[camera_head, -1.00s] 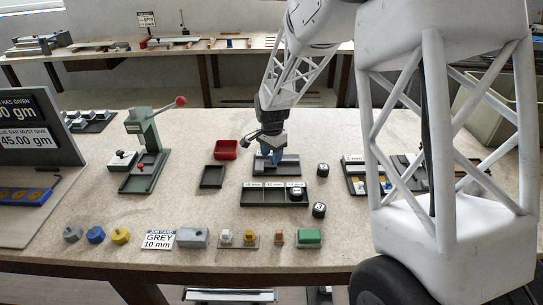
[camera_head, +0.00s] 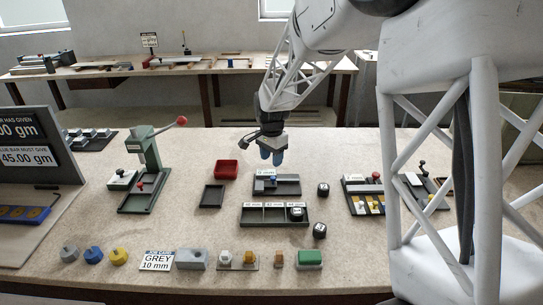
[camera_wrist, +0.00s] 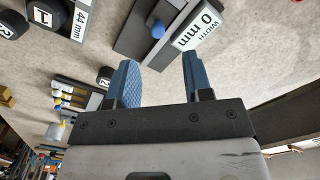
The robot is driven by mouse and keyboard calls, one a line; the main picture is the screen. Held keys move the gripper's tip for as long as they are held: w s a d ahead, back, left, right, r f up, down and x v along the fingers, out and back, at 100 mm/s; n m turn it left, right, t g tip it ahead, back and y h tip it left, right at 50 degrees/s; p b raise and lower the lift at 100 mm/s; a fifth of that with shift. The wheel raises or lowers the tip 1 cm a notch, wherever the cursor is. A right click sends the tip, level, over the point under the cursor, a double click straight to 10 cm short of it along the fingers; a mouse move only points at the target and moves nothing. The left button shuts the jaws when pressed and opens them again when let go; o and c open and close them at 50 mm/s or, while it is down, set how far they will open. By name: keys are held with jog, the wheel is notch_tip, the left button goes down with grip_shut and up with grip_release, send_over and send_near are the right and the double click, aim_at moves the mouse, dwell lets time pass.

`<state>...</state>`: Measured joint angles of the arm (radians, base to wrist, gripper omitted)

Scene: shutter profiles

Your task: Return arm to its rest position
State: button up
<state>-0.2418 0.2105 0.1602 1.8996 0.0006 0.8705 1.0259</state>
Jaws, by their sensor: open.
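My gripper (camera_head: 272,158) hangs over the middle of the bench, fingers pointing down, above and apart from a dark grey fixture (camera_head: 290,187) with a blue knob. In the wrist view its two blue fingers (camera_wrist: 158,82) are spread with nothing between them. The fixture's "WIDTH 0 mm" label (camera_wrist: 199,25) and blue knob (camera_wrist: 158,29) show beyond the fingertips. The job card (camera_head: 157,261) at the front reads GREY 10 mm.
A three-slot tray (camera_head: 274,223) with a black block sits in front of the fixture. Several coloured pieces line the front edge. A sign board (camera_head: 35,135) stands at far left.

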jog(key=s+d+r+n, duration=0.1)
jog(key=s+d+r, duration=0.3)
jog(key=s, duration=0.3)
jog(key=s+d+r+n+t, duration=0.1)
jog(key=s+d+r+n, duration=0.1)
jog(key=s+d+r, duration=0.35)
jog(key=s+d+r+n, duration=0.1)
jog(key=s+d+r, duration=0.15)
jog(key=s, duration=0.55)
jog(key=s+d+n, duration=0.2)
jog(key=s+d, duration=0.1)
jog(key=s, duration=0.8)
jog(key=s+d+n+t, duration=0.1)
jog(key=s+d+n, duration=0.1)
jog(key=s, duration=0.9)
jog(key=shift+s+d+r+n+t, duration=0.3)
jog(key=shift+d+r+n, duration=0.15)
jog(key=shift+d, duration=0.2)
dwell(0.8)
